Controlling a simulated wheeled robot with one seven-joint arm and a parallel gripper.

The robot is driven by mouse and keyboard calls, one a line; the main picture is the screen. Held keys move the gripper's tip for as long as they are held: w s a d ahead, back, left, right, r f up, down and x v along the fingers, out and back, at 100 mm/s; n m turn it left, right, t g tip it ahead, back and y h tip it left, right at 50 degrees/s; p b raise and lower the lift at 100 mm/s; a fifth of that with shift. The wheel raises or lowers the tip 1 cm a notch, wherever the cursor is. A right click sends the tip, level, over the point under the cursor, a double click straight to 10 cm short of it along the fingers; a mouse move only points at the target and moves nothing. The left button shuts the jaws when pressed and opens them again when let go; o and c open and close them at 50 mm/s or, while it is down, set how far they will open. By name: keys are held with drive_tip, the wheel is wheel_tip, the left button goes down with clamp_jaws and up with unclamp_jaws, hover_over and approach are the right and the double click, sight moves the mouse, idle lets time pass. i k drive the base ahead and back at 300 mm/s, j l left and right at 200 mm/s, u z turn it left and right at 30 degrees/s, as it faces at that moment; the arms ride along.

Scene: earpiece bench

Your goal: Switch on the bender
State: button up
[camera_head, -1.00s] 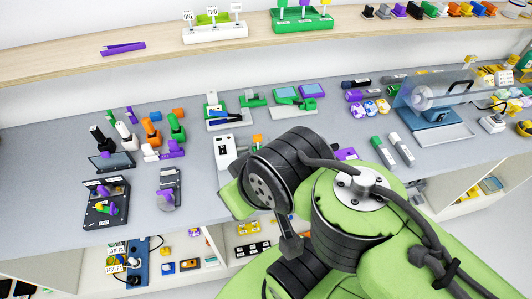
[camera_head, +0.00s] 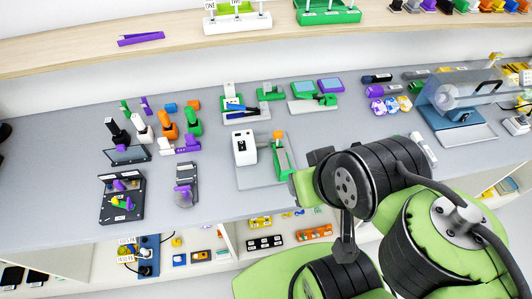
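No label in view marks the bender, so I cannot tell for certain which device it is. A white upright unit (camera_head: 244,148) stands on a light grey plate (camera_head: 256,183) in the middle of the bench, with a green block (camera_head: 284,160) and a small orange knob (camera_head: 278,134) beside it. A blue-based machine with a clear cover (camera_head: 458,115) stands at the right of the bench. No switch state is readable on either. My arm covers the lower right of the view. My gripper's fingers do not show.
Black trays with small coloured parts (camera_head: 122,201) lie on the left of the bench. Upright black, white, orange and green pieces (camera_head: 168,131) stand behind them. A green and blue device (camera_head: 240,105) is behind the white unit. A wooden shelf (camera_head: 90,52) runs along the back.

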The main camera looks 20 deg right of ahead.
sight(242, 146)
drive_tip(key=j+u, duration=0.15)
drive_tip(key=j, duration=0.35)
drive_tip(key=i+j+u, duration=0.1)
drive_tip(key=j, duration=0.4)
drive_tip(key=i+j+u, duration=0.15)
drive_tip(key=j, duration=0.3)
